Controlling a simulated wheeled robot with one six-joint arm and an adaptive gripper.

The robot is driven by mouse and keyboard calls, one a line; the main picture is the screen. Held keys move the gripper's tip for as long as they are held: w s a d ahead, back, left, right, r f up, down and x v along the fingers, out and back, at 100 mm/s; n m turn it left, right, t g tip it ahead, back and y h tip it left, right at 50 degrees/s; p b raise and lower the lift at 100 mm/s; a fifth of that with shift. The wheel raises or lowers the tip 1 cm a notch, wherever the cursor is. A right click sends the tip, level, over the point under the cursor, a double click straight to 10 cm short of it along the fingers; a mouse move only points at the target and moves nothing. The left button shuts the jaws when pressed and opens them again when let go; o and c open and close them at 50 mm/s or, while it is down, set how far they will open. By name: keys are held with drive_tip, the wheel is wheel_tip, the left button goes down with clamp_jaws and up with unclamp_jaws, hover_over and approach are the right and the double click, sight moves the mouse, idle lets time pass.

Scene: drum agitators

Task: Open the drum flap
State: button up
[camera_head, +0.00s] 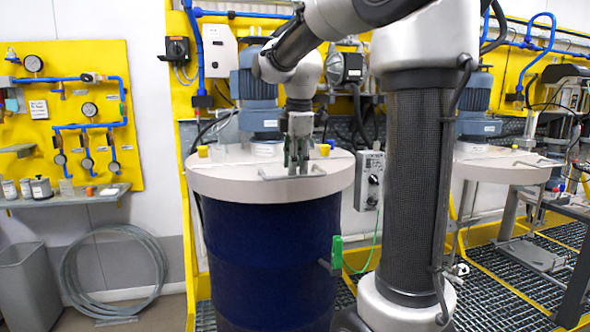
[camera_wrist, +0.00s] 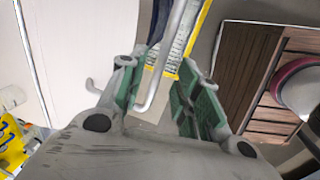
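The blue drum (camera_head: 265,260) stands upright, with a flat cream lid (camera_head: 225,180) closed on top. A thin metal handle (camera_head: 275,177) runs along the lid's front edge. My gripper (camera_head: 297,170) points down at this handle, near the front of the lid. In the wrist view, my gripper's green-padded fingers (camera_wrist: 168,75) are apart. The bent handle bar (camera_wrist: 172,45) shows in the gap between them, and I see no finger closed on it. The lid's pale surface (camera_wrist: 75,50) shows at the left there. Whether a finger touches the bar cannot be told.
A green-handled valve (camera_head: 337,252) sticks out of the drum's right side. A blue motor (camera_head: 255,95) stands at the lid's back. A grey bin (camera_head: 27,285) and coiled hose (camera_head: 115,270) are at the left.

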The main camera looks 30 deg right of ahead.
drive_tip(key=shift+w+d+f, duration=0.1)
drive_tip(key=shift+w+f, duration=0.1)
drive_tip(key=shift+f, duration=0.8)
clamp_jaws()
drive_tip(key=shift+r, duration=0.15)
